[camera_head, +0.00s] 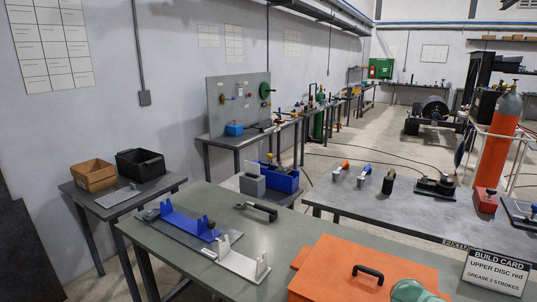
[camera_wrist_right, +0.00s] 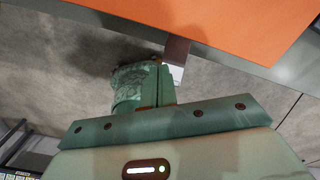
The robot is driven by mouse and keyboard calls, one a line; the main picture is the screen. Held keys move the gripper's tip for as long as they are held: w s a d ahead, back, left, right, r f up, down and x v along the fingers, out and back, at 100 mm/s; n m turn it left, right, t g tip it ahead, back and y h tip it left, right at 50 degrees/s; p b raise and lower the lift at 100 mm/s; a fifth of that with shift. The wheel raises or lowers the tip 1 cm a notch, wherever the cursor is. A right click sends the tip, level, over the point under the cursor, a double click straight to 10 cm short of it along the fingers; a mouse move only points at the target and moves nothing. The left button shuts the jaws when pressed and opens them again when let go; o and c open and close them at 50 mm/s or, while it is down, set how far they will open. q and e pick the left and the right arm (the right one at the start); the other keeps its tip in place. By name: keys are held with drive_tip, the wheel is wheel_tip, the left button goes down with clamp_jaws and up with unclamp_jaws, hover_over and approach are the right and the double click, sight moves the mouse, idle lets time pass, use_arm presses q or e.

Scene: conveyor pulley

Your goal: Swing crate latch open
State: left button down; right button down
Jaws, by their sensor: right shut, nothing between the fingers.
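The orange crate (camera_head: 350,275) stands at the near edge of the green-topped table, with a black handle (camera_head: 368,272) on its lid. Its orange surface also fills the top right of the right wrist view (camera_wrist_right: 240,25). A small brown piece with a pale end (camera_wrist_right: 178,52) sits at the crate's edge there; it may be the latch, but I cannot tell its position. My right gripper (camera_wrist_right: 150,66) is shut and empty, close to this brown piece; I cannot tell if they touch. Part of my right arm shows at the bottom of the head view. My left gripper is out of view.
A blue bracket (camera_head: 190,222), a white bracket (camera_head: 243,262) and a black-handled tool (camera_head: 257,210) lie on the green table (camera_head: 300,230). A build card (camera_head: 496,272) stands to the right of the crate. A grey table (camera_head: 430,220) with several tools stands beyond.

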drive_tip(key=shift+f+b, duration=0.5)
drive_tip(key=shift+f, duration=0.35)
idle(0.3)
wheel_tip(320, 180, up, 8)
drive_tip(key=p, duration=0.8)
drive_tip(key=shift+a+f, duration=0.1)
